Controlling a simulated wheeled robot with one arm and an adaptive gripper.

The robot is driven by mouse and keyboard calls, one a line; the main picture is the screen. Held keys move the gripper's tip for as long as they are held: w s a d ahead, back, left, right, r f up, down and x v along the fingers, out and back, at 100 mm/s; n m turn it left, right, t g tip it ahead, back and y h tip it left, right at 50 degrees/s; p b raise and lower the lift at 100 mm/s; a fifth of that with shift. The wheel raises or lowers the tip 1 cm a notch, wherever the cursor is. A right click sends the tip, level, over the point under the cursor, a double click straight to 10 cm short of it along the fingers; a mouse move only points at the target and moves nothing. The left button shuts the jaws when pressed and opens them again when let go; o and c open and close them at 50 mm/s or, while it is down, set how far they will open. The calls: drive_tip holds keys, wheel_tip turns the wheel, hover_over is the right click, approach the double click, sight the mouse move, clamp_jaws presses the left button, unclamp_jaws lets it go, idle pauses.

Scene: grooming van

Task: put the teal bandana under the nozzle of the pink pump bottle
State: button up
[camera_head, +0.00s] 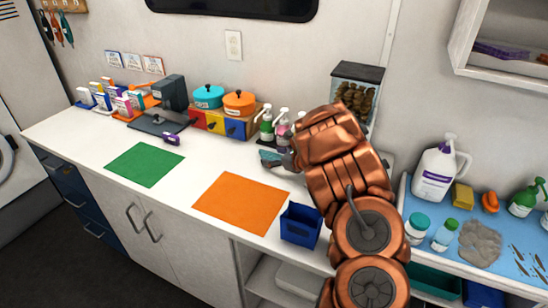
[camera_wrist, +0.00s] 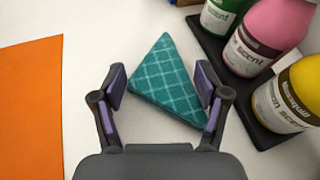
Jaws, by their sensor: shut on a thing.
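The teal bandana (camera_wrist: 172,82) is a folded triangle with a pale grid pattern. It lies between the two fingers of my gripper (camera_wrist: 163,88), which is shut on it. In the head view the bandana (camera_head: 268,157) shows at the tip of my gripper (camera_head: 283,160), over the white counter. I cannot tell whether it touches the counter. The pink pump bottle (camera_wrist: 266,38) stands upright on a dark tray, to the right of the bandana and apart from it. In the head view the pink bottle (camera_head: 284,131) is partly hidden by my arm. Its nozzle is outside the wrist view.
A green bottle (camera_wrist: 222,14) and a yellow bottle (camera_wrist: 290,95) flank the pink one on the dark tray (camera_wrist: 262,128). An orange mat (camera_head: 242,203) and a blue bin (camera_head: 300,226) lie nearer the front edge. Coloured drawers (camera_head: 222,124) stand left of the bottles.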

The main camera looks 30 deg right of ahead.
drive_tip(key=shift+f, duration=0.15)
drive_tip(key=o, duration=1.3)
drive_tip(key=shift+o, duration=0.2)
drive_tip(key=v, duration=1.2)
drive_tip(key=shift+s, duration=0.1)
